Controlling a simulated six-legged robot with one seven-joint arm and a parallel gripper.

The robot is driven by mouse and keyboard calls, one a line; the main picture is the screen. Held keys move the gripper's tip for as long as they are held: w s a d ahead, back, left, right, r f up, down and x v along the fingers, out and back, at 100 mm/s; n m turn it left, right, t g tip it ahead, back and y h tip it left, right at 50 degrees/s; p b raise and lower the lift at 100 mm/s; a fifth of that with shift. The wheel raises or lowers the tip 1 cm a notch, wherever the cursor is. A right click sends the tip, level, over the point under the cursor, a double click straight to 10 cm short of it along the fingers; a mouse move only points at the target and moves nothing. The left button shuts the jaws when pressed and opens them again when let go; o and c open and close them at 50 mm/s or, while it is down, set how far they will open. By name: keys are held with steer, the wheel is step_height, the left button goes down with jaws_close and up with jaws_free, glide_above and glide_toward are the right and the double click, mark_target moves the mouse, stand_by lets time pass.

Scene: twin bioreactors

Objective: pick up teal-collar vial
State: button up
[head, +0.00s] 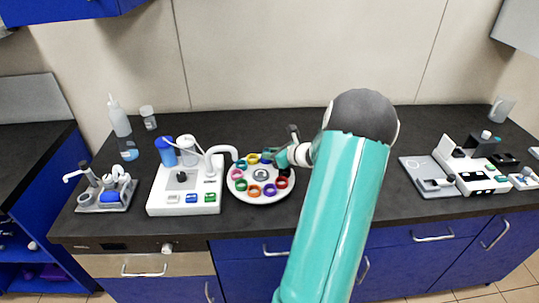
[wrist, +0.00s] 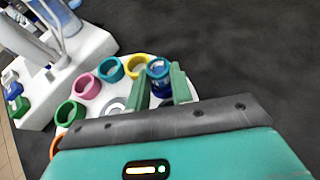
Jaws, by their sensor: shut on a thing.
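My gripper (wrist: 163,84) has its two green fingers closed on a vial with a teal-blue collar (wrist: 158,67), dark blue just below the collar. The vial is at the far edge of the round white carousel (wrist: 189,99), beside a yellow ring. Its lower part is hidden by the fingers, so I cannot tell whether it is lifted. In the head view my gripper (head: 280,158) reaches the back right of the carousel (head: 262,198), and the vial is hard to make out there. A separate teal ring (wrist: 111,69) sits on the carousel left of the yellow one.
A white device (head: 180,205) with a curved spout stands left of the carousel. A squeeze bottle (head: 119,122) and a grey tray unit (head: 105,198) are farther left. A scale-like unit (head: 440,187) is at the right. The counter behind the carousel is clear.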

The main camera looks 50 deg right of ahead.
steer(key=shift+r, duration=0.7)
steer(key=s+a+r, duration=0.3)
steer(key=a+r, duration=0.8)
steer(key=a, duration=0.2)
steer(key=shift+s+a+r, duration=0.15)
steer(key=shift+a+r, duration=0.1)
steer(key=shift+a, duration=0.05)
